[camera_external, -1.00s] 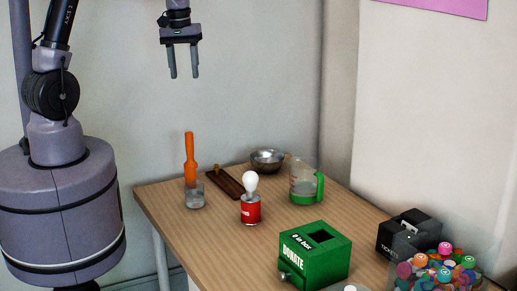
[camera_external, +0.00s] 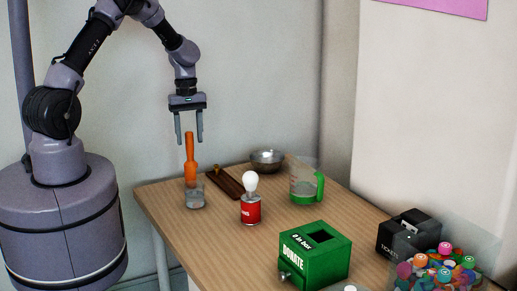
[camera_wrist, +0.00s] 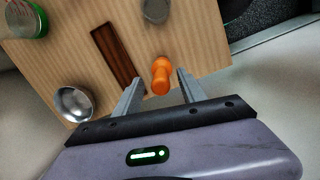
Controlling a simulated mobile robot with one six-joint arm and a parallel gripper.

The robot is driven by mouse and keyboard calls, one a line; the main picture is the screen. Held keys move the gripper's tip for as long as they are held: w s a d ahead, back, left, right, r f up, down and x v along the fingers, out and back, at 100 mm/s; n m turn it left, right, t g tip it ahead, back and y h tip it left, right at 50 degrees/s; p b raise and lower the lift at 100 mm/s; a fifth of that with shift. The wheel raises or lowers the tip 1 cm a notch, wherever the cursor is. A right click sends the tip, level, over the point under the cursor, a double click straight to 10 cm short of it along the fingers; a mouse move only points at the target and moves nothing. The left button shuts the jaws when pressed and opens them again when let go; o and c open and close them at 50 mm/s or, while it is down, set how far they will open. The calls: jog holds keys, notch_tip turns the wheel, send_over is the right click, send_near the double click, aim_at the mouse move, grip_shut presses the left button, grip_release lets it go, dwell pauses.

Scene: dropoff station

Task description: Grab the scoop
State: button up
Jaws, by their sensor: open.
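An orange long-handled object (camera_external: 190,165), which looks like the scoop, stands upright near the table's back left edge. Its lower end is partly hidden behind a clear cup in the external view. My gripper (camera_external: 189,141) hangs above the table near its top, pointing down. In the wrist view the orange scoop (camera_wrist: 161,77) shows between the fingertips of my open gripper (camera_wrist: 158,76). I cannot tell how far below the fingertips it is. Nothing is held.
A clear cup (camera_external: 195,198) stands close in front of the scoop. A dark brown wooden tray (camera_external: 226,184), metal bowl (camera_external: 267,158), red can with a white bulb (camera_external: 251,210) and green-handled jug (camera_external: 304,186) are nearby. A green donation box (camera_external: 315,258) stands in front.

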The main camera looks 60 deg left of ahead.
aim_at(191, 159)
jog(key=f, duration=0.1)
jog(key=f+b, duration=0.1)
jog(key=f, duration=0.1)
jog(key=shift+s+d+f, duration=0.1)
jog(key=shift+d+f, duration=0.05)
jog(key=shift+d, duration=0.05)
jog(key=shift+c, duration=0.2)
grip_shut()
dwell(0.9)
